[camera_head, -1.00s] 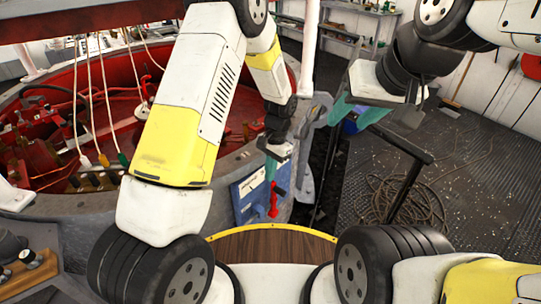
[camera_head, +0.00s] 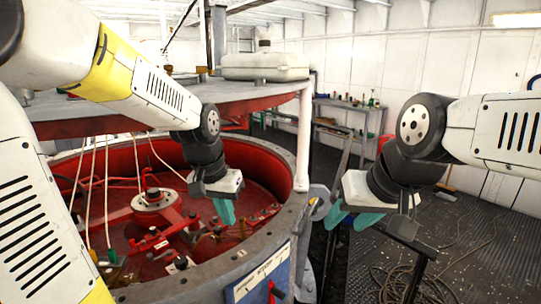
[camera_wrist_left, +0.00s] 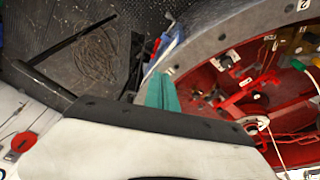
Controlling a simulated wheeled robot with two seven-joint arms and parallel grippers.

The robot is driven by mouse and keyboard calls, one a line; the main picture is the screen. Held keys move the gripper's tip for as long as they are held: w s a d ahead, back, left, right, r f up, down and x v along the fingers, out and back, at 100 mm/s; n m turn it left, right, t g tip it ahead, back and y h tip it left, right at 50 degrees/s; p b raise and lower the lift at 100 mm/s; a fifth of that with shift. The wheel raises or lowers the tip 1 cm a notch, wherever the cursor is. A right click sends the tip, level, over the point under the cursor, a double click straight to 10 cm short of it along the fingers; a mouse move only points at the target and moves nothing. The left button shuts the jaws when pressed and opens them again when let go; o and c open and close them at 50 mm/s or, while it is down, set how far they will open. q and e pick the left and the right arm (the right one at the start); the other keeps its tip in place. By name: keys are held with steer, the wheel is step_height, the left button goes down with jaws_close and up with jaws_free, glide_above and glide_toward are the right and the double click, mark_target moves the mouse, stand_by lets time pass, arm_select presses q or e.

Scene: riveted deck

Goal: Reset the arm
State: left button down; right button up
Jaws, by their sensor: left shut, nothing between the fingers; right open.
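My left gripper (camera_head: 226,213) has teal fingers that are shut with nothing between them. It hangs over the rim and red inside of the big round drum, apart from the parts below. In the left wrist view its teal fingers (camera_wrist_left: 162,94) lie together beside the grey rim. My right gripper (camera_head: 350,221) is open and empty, pointing down over the dark deck to the right of the drum. Its arm comes in from the right.
A coil of rope (camera_head: 400,285) lies on the deck. A workbench (camera_head: 345,117) stands behind.

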arm_select(q)
steer(key=s+a+r+n+t, duration=0.3)
steer(key=s+r, duration=0.4)
steer(key=s, duration=0.5)
steer(key=shift+a+h, duration=0.3)
steer(key=shift+a, duration=0.2)
